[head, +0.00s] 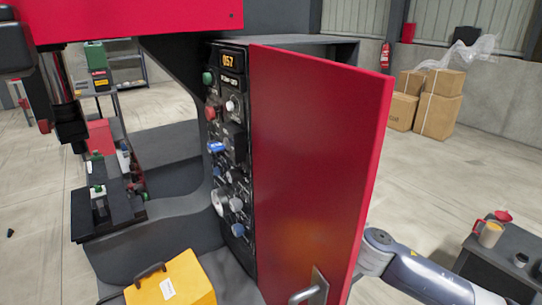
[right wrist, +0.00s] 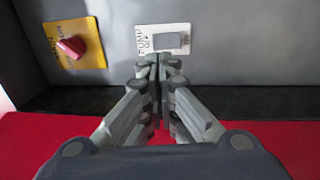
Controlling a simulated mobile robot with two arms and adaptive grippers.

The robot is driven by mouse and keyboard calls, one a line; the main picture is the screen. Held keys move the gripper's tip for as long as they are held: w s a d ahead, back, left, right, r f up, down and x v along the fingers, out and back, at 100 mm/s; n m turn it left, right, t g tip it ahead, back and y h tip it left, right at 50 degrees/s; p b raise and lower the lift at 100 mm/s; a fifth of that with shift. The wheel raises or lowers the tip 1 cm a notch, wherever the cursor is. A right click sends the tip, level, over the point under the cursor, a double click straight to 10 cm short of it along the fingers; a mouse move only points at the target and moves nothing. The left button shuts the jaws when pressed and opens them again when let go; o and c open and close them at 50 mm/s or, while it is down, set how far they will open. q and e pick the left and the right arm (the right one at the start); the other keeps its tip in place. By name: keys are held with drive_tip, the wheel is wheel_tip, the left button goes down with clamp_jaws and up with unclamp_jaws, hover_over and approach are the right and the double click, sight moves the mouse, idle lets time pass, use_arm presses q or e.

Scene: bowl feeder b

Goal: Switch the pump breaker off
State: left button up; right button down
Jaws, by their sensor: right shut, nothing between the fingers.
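The pump breaker (right wrist: 168,41) shows in the right wrist view as a grey block on a white plate (right wrist: 144,36) on a grey wall. The lettering seems to read PUMP, with smaller marks at the right end. My right gripper (right wrist: 157,62) is shut and empty, its fingertips just below the plate's lower edge in the picture. I cannot tell whether they touch it. In the head view the open red door (head: 315,165) hides this gripper and the breaker; only my right arm shows beyond it. My left gripper is not in view.
A red knob on a yellow plate (right wrist: 89,57) sits left of the breaker. The control panel (head: 232,150), with several knobs, faces left of the door. A yellow box (head: 190,285) stands below. A dark side table (head: 515,275) with cups is at right.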

drive_tip(key=p+x, duration=0.2)
drive_tip(key=x, duration=0.6)
drive_tip(key=shift+w+r, duration=0.1)
drive_tip(key=shift+r, duration=0.1)
idle(0.3)
